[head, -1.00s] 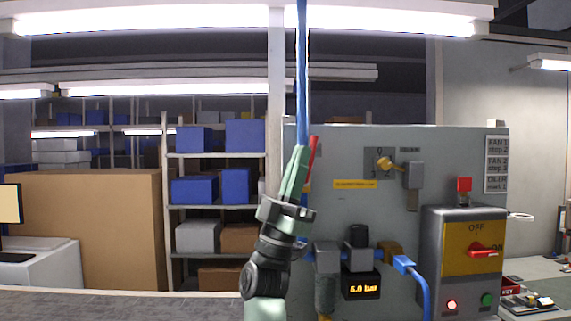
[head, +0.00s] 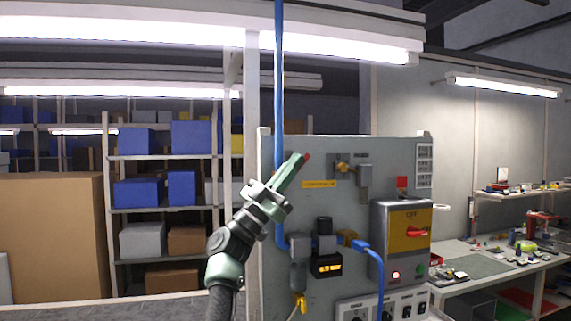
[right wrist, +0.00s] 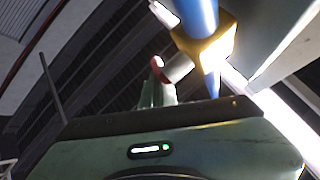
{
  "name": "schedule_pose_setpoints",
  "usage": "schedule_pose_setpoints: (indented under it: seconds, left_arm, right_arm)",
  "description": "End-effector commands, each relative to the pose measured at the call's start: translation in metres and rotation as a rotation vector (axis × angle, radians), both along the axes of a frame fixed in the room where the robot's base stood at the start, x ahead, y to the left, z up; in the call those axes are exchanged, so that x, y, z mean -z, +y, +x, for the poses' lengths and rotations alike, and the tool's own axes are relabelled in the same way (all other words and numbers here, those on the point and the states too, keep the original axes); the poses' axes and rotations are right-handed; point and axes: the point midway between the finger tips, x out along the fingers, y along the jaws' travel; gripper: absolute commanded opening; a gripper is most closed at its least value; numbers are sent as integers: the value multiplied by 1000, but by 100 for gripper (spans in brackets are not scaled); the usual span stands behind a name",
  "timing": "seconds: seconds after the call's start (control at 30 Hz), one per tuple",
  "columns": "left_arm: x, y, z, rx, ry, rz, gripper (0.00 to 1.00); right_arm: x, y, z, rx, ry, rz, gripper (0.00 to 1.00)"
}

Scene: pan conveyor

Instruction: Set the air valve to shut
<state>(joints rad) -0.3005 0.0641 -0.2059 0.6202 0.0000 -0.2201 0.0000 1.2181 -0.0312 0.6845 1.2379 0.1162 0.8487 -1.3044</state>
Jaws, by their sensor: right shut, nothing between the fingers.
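The blue air pipe (head: 279,80) runs down the left side of the grey panel (head: 345,220) in the head view. A red tip (head: 307,156), apparently the valve lever's end, shows just beyond my right gripper (head: 298,162). The rest of the lever and the valve body are hidden behind the gripper there. In the right wrist view a yellow valve body (right wrist: 212,48) sits on the blue pipe, with a red-ended stub (right wrist: 158,70) close to my fingers (right wrist: 158,93). The right gripper is shut, with nothing held; contact with the lever cannot be told. My left gripper is out of view.
The panel also carries a lit pressure display (head: 327,265), a blue hose (head: 375,265) and a switch box (head: 401,240) with a red knob. Shelves with blue bins (head: 191,137) stand behind at left. A workbench (head: 500,262) is at right.

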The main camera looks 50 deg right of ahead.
Motion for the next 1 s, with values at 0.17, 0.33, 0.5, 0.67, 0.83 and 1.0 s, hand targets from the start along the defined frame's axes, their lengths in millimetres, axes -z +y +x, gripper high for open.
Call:
schedule_pose_setpoints:
  seconds: [0.17, 0.33, 0.5, 0.67, 0.83, 1.0]
  left_arm:
    - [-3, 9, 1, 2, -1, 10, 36]
    - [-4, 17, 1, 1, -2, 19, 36]
    - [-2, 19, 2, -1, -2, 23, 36]
    - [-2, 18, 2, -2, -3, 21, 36]
    - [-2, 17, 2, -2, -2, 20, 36]
    - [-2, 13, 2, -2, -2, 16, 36]
  right_arm:
    - [0, -5, -2, -5, -62, 96, 0]
    - [5, -11, -7, 2, -71, 114, 0]
    - [9, -15, -9, 2, -70, 113, 0]
    - [11, -17, -10, 0, -70, 114, 0]
    - [11, -17, -10, 1, -69, 114, 0]
    - [11, -17, -10, 2, -70, 114, 0]
